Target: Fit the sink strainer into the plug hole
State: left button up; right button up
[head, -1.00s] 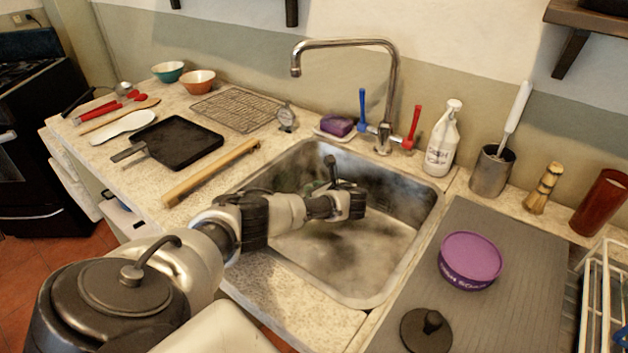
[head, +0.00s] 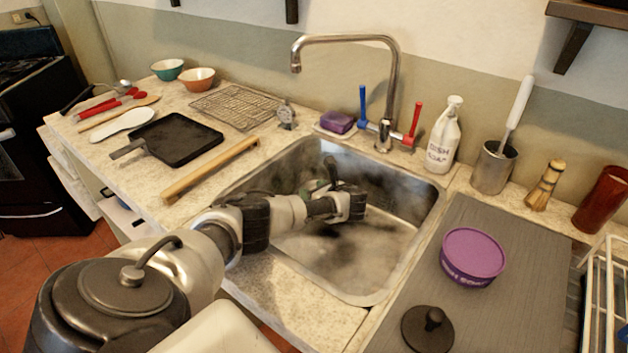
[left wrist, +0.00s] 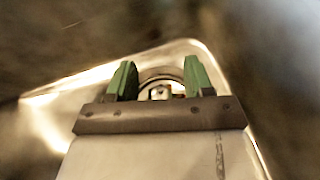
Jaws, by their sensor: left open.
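My left gripper (head: 322,190) is low inside the metal sink (head: 350,265), its arm reaching over the near left rim. In the left wrist view its two green fingers (left wrist: 161,82) stand apart, open. A round metal ring (left wrist: 162,78) with a dark and bright middle shows between and just beyond the fingertips. I cannot tell whether this is the strainer, the plug hole, or the strainer seated in the hole. In the head view my gripper and arm hide that part of the sink floor. No strainer shows on the counter. My right gripper is not in view.
The faucet (head: 390,85) arches over the sink's back edge. A purple sponge (head: 337,121) and a soap bottle (head: 443,140) stand behind. A purple tub (head: 472,256) and a black lid-like disc (head: 427,328) lie on the right. A wooden bar (head: 212,170) lies left of the sink.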

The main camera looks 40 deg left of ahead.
pick_arm(q)
jog(key=shift+d+r, duration=0.2)
jog(key=shift+d, duration=0.3)
jog(key=p+v, duration=0.1)
jog(key=v, duration=0.8)
jog(key=shift+d+r+p, duration=0.1)
jog(key=shift+d+p, duration=0.25)
jog(key=shift+p, duration=0.05)
